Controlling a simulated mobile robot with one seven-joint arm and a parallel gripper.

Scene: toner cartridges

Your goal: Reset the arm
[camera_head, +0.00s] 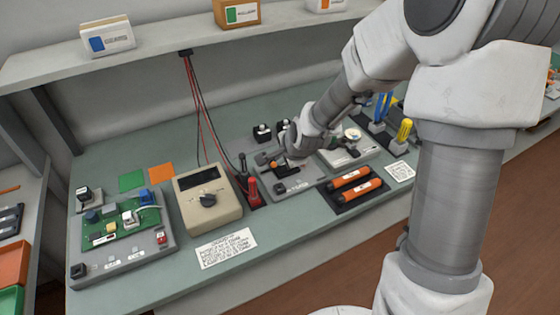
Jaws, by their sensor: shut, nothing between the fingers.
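My arm reaches in from the right, over the green-grey workbench (270,262). My gripper (283,163) is at the end of it, low over a grey fixture (300,186) with dark parts on it. The gripper is shut and empty. A small orange-tipped part (273,164) shows right beside the fingers. I cannot tell whether the fingers touch it or the fixture. My wrist hides part of the fixture's back side.
Two orange cartridges (352,181) lie in a black tray in front right of the gripper. A beige meter (207,200) and a green circuit board (125,225) stand left. Red and black leads hang behind. A shelf (170,50) with boxes runs above. The bench front is mostly clear.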

